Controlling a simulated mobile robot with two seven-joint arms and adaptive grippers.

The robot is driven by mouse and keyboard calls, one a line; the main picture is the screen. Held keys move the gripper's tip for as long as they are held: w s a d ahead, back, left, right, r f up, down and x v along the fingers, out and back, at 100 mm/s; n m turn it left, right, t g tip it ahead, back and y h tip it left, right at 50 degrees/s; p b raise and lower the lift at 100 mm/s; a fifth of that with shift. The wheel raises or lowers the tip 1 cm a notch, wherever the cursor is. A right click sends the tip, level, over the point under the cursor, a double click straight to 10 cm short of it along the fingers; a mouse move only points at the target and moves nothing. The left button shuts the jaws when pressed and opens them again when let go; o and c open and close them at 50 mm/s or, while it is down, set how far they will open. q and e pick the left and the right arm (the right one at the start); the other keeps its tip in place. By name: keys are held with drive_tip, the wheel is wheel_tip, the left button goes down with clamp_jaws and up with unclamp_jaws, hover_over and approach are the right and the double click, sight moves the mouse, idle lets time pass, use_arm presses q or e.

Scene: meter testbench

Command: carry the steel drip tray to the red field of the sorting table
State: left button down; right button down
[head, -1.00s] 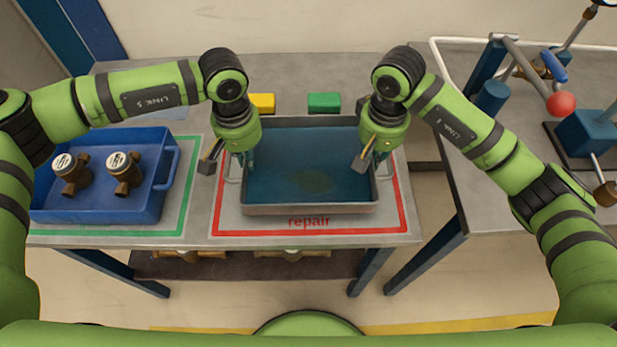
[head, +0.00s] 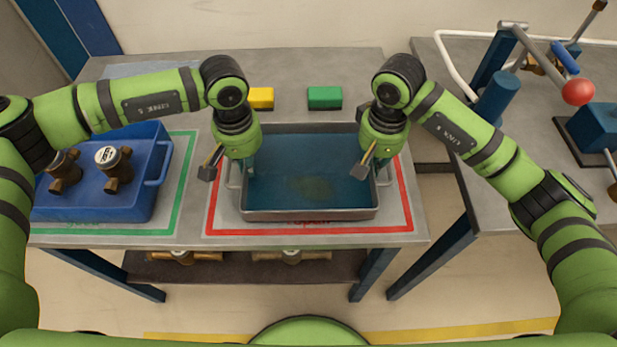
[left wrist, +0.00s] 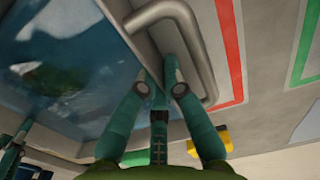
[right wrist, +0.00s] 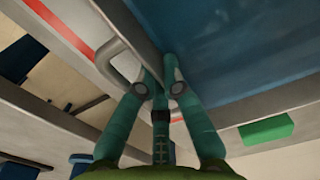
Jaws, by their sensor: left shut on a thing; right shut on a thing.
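The steel drip tray (head: 310,214) is a wide grey pan with a blue inside and a darker patch in its middle. It is level and over the red field (head: 222,226) of the sorting table, inside the red outline. Its front edge partly covers the field's lettering. I cannot tell whether it touches the tabletop. My left gripper (head: 246,168) is shut on its left end, by the handle (left wrist: 207,62) in the left wrist view. My right gripper (head: 381,168) is shut on its right end, by the handle (right wrist: 118,62) in the right wrist view. The fingers partly hide both grips.
A blue bin (head: 130,205) with brass meters (head: 115,168) stands left on a green-outlined field (head: 185,185). Yellow (head: 261,98) and green (head: 325,98) blocks lie behind the tray. A bench (head: 500,215) with a red-knobbed lever (head: 578,92) stands right, across a gap.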

use_arm(q)
drive_tip(key=shift+f, duration=0.45)
use_arm(e)
drive_tip(key=shift+d+f, duration=0.1)
drive_tip(key=shift+f, duration=0.4)
use_arm(q)
drive_tip(key=c, duration=1.4)
unclamp_jaws()
drive_tip(key=shift+r, duration=0.2)
use_arm(e)
drive_tip(key=c, duration=1.4)
unclamp_jaws()
drive_tip(key=shift+r, duration=0.2)
use_arm(q)
drive_tip(key=shift+r, duration=0.1)
use_arm(e)
drive_tip(key=shift+r, duration=0.25)
use_arm(q)
wheel_tip(320, 180, up, 12)
drive_tip(key=shift+f, duration=0.1)
use_arm(e)
wheel_tip(320, 180, up, 12)
drive_tip(key=shift+f, duration=0.2)
use_arm(q)
drive_tip(key=shift+s, duration=0.15)
use_arm(e)
drive_tip(key=shift+s+f, duration=0.1)
drive_tip(key=shift+s, duration=0.05)
